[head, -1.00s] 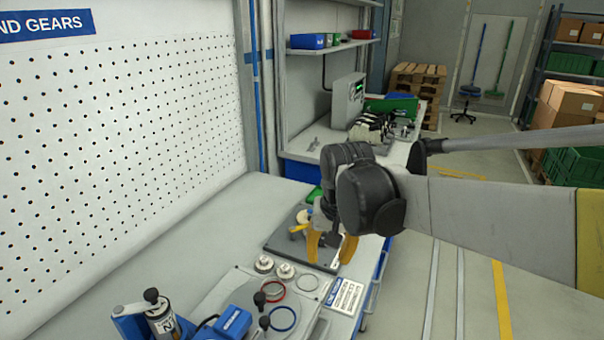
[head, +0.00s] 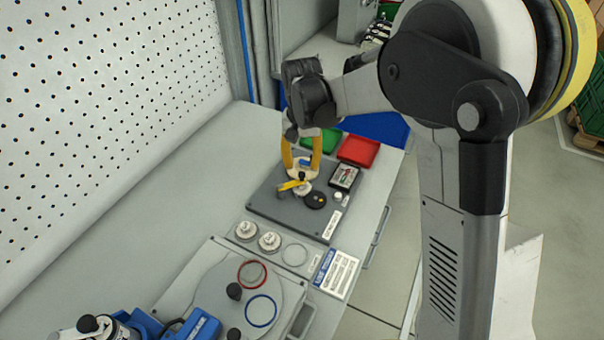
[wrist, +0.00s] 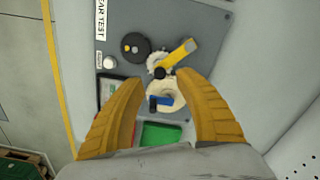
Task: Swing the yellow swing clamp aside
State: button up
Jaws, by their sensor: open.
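The yellow swing clamp (head: 291,185) is a short yellow bar on the dark grey test plate (head: 268,205). In the wrist view the clamp (wrist: 178,55) slants up and right from a black knob, partly over a whitish toothed gear. A cream round part with a blue piece (wrist: 160,99) sits beside it, nearer my fingers. My gripper (head: 301,155) is above the far part of the plate, with its orange-yellow fingers spread. In the wrist view the open gripper (wrist: 158,100) straddles the cream part from above, with nothing held. I cannot tell the exact height of the fingertips.
A black round part (head: 316,199) and a small display box (head: 345,177) are on the plate. Green and red trays (head: 358,151) lie behind it. Two white gears (head: 269,241) and a round fixture with rings stand in front. The bench at left is clear.

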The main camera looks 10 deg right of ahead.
aim_at(302, 173)
notch_tip(302, 173, down, 4)
jog(key=shift+f+b, duration=0.15)
jog(key=shift+b, duration=0.35)
grip_shut()
